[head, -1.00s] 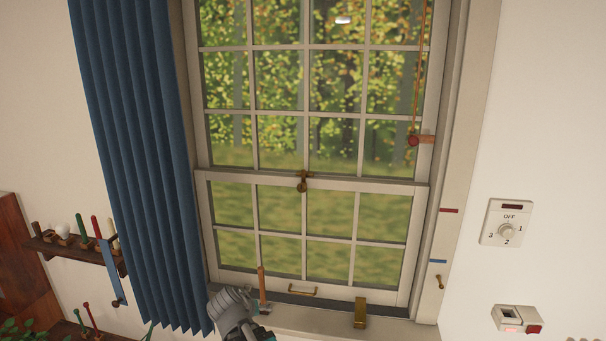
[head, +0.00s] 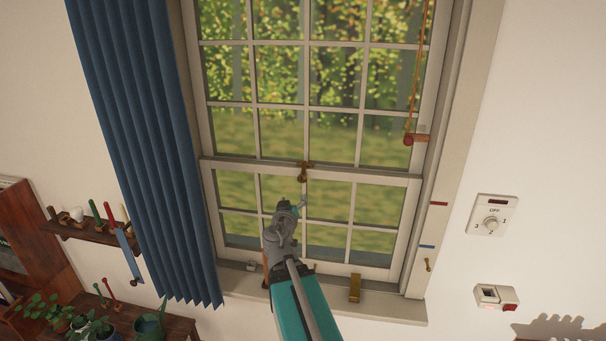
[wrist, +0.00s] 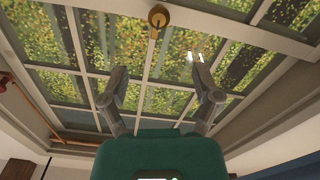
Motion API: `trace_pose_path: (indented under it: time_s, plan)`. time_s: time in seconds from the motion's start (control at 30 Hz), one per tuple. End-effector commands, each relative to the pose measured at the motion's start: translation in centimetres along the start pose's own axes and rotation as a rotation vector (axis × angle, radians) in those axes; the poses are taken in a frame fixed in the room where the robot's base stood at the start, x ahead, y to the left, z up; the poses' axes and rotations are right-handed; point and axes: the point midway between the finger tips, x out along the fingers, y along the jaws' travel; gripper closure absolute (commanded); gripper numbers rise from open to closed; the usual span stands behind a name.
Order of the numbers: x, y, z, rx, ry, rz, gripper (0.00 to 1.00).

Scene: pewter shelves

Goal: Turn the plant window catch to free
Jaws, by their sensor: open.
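The brass window catch (head: 303,172) sits at the middle of the meeting rail of the sash window (head: 365,174). Its round knob hangs just below the rail. In the wrist view the catch (wrist: 158,17) shows at the top centre as a round brass knob. My gripper (head: 292,205) is in front of the lower sash, a little below and left of the catch in the head view. In the wrist view my gripper (wrist: 158,85) has its two fingers wide apart with nothing between them. It is apart from the catch.
A blue curtain (head: 145,150) hangs left of the window. A cord with a red-ended peg (head: 412,140) is at the right frame. A brass block (head: 355,288) stands on the sill. A dial (head: 491,225) and a switch (head: 496,297) are on the right wall. Plants (head: 85,325) stand low left.

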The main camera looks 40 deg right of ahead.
Motion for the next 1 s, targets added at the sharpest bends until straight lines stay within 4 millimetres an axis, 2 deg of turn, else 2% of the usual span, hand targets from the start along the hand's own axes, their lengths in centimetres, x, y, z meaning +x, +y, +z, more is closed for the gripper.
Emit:
trace_pose_path:
  time_s: [0.37,0.53,0.77,1.0]
  plan:
    - [0.1,0.0,0.1,0.000,-0.001,0.000,0.19]
    - [0.8,0.0,0.1,0.000,-0.001,-0.001,0.19]
    - [3.4,0.0,0.1,0.000,-0.001,0.000,0.19]
    - [7.1,0.0,0.1,0.000,-0.001,0.000,0.19]
